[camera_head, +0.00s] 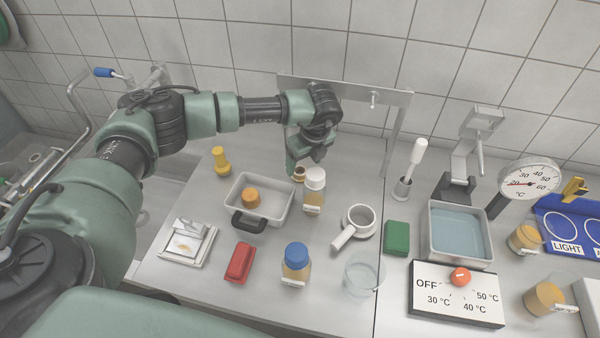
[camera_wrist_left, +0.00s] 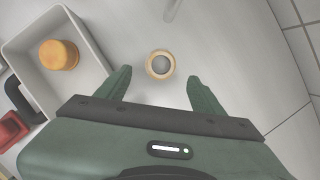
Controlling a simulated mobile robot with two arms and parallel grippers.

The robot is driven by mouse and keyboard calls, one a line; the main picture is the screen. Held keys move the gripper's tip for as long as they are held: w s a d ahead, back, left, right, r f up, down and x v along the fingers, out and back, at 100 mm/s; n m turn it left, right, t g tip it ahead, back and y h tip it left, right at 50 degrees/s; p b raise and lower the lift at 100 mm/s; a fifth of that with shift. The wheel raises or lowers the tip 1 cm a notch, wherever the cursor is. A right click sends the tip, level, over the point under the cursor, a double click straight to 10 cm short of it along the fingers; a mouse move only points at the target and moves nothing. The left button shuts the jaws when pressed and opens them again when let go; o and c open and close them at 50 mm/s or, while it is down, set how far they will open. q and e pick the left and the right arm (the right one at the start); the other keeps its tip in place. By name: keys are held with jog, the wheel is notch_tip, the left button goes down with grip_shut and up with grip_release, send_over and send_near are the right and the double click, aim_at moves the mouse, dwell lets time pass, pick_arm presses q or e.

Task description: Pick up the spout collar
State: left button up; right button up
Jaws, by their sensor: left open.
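The spout collar appears to be the small tan ring with a grey centre (camera_wrist_left: 160,65) on the counter. In the head view the ring (camera_head: 298,174) is partly hidden behind my left gripper and the white-capped bottle. My left gripper (camera_head: 291,166) points down at the ring from above. In the left wrist view its two fingers (camera_wrist_left: 156,80) are spread apart and empty, and the ring shows between and slightly beyond the fingertips. I cannot tell the exact height of the fingertips. My right gripper is not in view.
A white-capped bottle (camera_head: 314,191) stands close to the ring on the right. A white tray (camera_head: 286,211) with an orange-yellow piece (camera_head: 250,197) is on the left. A metal frame (camera_head: 398,110) stands behind.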

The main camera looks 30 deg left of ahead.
aim_at(300, 169)
pick_arm(q)
jog(key=p+x, duration=0.1)
jog(key=x, duration=0.1)
jog(key=p+x, duration=0.1)
jog(key=x, duration=0.1)
jog(key=shift+w+a+f, duration=0.15)
jog(key=shift+a+f, duration=0.05)
jog(key=shift+a, duration=0.05)
jog(key=shift+w+f, duration=0.1)
jog(key=shift+f, duration=0.25)
jog(key=c, duration=1.4)
jog(key=shift+a+r, duration=0.1)
jog(key=shift+c, duration=0.2)
